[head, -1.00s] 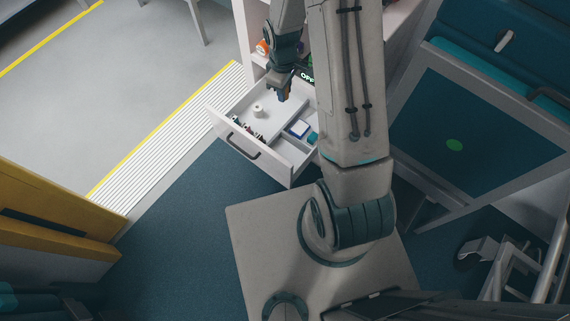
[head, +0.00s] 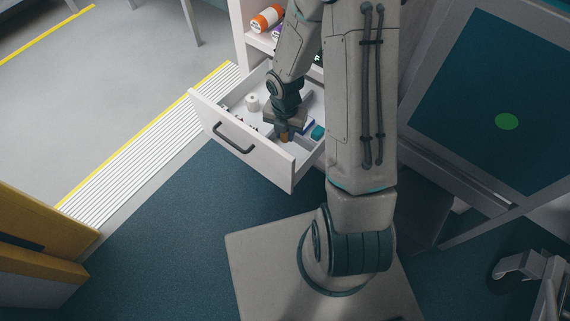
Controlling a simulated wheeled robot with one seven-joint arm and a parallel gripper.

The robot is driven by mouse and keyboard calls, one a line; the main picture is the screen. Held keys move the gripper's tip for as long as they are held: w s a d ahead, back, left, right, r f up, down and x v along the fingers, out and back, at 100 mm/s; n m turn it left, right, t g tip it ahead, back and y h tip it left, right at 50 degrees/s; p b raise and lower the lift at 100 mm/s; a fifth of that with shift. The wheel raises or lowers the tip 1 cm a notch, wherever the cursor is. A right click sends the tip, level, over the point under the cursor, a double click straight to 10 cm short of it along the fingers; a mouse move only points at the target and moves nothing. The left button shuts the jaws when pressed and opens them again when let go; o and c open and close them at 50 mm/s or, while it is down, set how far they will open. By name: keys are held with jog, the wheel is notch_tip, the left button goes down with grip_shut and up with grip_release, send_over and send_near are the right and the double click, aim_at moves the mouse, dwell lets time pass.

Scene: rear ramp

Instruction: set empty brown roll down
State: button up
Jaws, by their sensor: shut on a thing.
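The brown roll (head: 285,137) is small and shows at the tip of my gripper (head: 284,132), which is shut on it. My gripper points down into the open white drawer (head: 262,160), over its front right part. Whether the roll touches the drawer floor is hard to tell. My gripper and wrist hide part of the drawer's middle.
A white roll (head: 252,102) stands in the drawer's left part. A teal item (head: 318,132) and a blue-and-white item (head: 307,124) lie at the right. An orange-and-white roll (head: 267,18) sits on the shelf above.

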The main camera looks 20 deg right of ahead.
jog(key=shift+f+n+b, duration=0.3)
jog(key=shift+f+b, duration=0.05)
jog(key=shift+f, duration=0.45)
notch_tip(320, 180, down, 9)
jog(key=b, duration=0.4)
jog(key=shift+f+b, duration=0.1)
jog(key=shift+b, duration=0.2)
jog(key=shift+f, duration=0.15)
jog(key=o, duration=1)
jog(key=shift+c, duration=0.2)
